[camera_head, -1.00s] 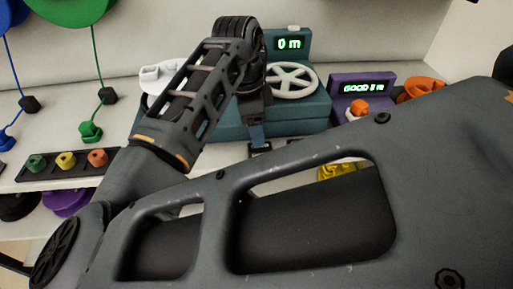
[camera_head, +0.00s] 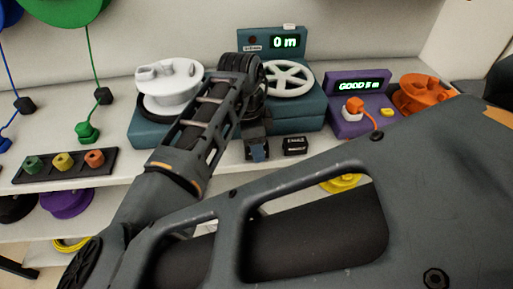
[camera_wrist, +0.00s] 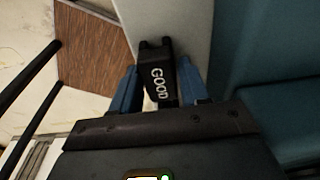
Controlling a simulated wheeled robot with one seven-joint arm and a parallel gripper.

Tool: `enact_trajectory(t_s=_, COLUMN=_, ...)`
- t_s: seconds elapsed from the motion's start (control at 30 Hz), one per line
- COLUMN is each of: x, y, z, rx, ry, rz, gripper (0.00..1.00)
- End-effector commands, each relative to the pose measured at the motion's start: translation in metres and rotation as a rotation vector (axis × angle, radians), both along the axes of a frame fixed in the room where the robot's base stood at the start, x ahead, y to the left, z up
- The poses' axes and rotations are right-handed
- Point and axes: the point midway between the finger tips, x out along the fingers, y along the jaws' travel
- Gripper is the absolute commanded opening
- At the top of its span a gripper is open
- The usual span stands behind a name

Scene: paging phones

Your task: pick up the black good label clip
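The black clip with white "GOOD" lettering (camera_wrist: 157,80) lies between my gripper's two blue fingers in the wrist view. The right finger is at or very near its side. A narrow light gap shows beside the left finger lower down. Whether both fingers press on it cannot be told. In the head view my gripper (camera_head: 257,152) points down at the pale shelf in front of the teal machine and hides what is between its fingers. Another small black clip with white lettering (camera_head: 294,145) lies on the shelf just right of the gripper; its lettering is too small to read surely.
The teal machine (camera_head: 305,115) with a white wheel stands close behind the gripper. A dark tray (camera_head: 65,166) with coloured pieces lies left. The shelf edge (camera_wrist: 132,50) runs beside the clip.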

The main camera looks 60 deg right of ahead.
Motion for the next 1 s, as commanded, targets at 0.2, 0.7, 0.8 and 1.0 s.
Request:
enact_trajectory(t_s=0.2, x=0.000, y=0.000, z=0.000, rx=0.000, ry=0.000, rz=0.000, gripper=0.24)
enact_trajectory(t_s=0.7, x=0.000, y=0.000, z=0.004, rx=-0.001, ry=-0.001, rz=-0.001, gripper=0.09)
enact_trajectory(t_s=0.8, x=0.001, y=0.000, z=0.012, rx=-0.002, ry=-0.003, rz=-0.001, gripper=0.09)
enact_trajectory(t_s=1.0, x=0.001, y=0.000, z=0.044, rx=-0.001, ry=-0.004, rz=-0.003, gripper=0.09)
